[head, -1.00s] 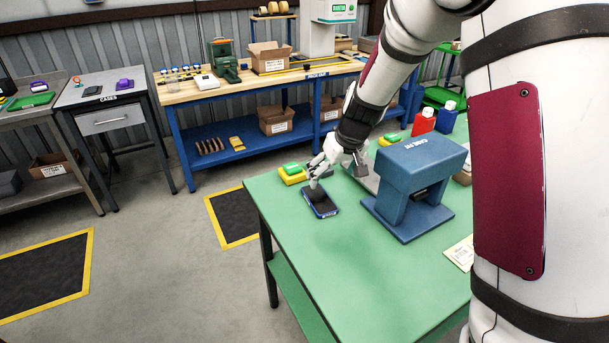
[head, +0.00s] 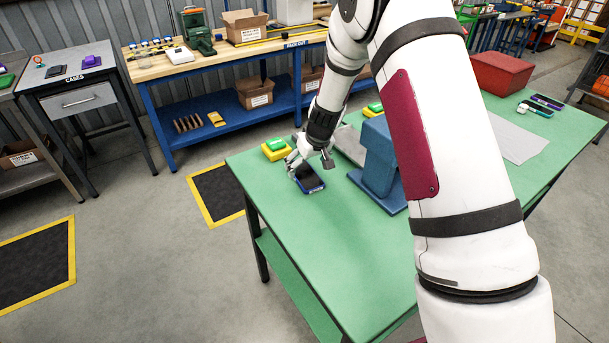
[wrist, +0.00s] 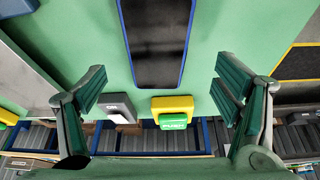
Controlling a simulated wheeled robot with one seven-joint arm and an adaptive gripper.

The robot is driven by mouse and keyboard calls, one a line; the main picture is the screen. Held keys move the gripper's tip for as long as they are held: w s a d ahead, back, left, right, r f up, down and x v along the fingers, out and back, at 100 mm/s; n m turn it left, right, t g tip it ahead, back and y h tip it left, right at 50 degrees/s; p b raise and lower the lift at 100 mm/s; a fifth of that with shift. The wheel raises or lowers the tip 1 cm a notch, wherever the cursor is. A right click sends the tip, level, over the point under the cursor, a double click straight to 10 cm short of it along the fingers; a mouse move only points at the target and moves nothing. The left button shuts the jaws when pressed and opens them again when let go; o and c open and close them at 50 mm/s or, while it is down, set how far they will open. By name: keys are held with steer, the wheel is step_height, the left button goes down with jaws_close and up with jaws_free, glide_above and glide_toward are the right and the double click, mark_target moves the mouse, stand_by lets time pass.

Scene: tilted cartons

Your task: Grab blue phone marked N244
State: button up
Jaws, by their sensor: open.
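A blue-edged phone (head: 309,180) with a dark screen lies flat on the green table near its left edge. No N244 mark can be read on it. In the wrist view the phone (wrist: 155,42) runs up and out of the top edge of the picture. My gripper (head: 297,166) is just above the phone's far-left end, partly covering it in the head view. In the wrist view my gripper (wrist: 160,82) is open, with one finger on each side of the phone's line and clear gaps between. Nothing is between the fingers.
A yellow block with a green top (head: 275,149) stands just behind the phone. A blue press-like machine (head: 380,165) stands close to its right, partly hidden by my arm. More phones (head: 546,102) lie near a red box (head: 502,73). The table's front is clear.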

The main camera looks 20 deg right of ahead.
mark_target(305, 173)
steer(key=shift+x, duration=2.35)
steer(key=shift+d, duration=0.2)
steer(key=c, duration=1.4)
